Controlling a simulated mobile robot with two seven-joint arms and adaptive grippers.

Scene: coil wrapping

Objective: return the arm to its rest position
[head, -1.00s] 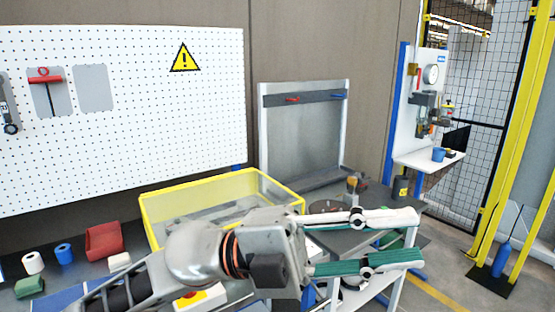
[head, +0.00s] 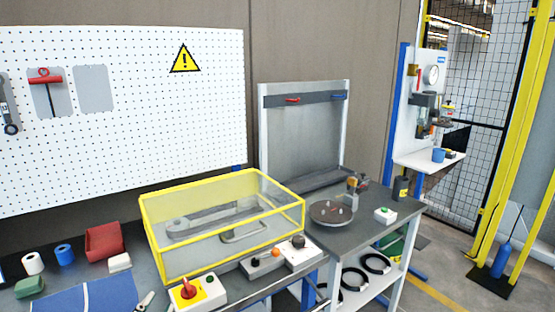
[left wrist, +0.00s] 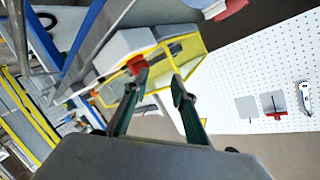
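My left gripper (left wrist: 161,75) shows in the left wrist view with its two green-faced fingers spread and nothing between them. Behind the fingers, the yellow-framed clear cover (left wrist: 187,47) is visible at some distance. In the head view the left arm no longer crosses the scene. A small pale and dark piece (head: 146,301) at the bottom edge may be a fingertip, but I cannot tell. My right gripper is in neither view.
The yellow-framed cover (head: 222,207) stands on the bench. A red-knobbed switch box (head: 198,291) and a button box (head: 264,261) stand before it. A grey side table (head: 378,203) carries a round disc (head: 331,212). A pegboard (head: 130,120) stands behind.

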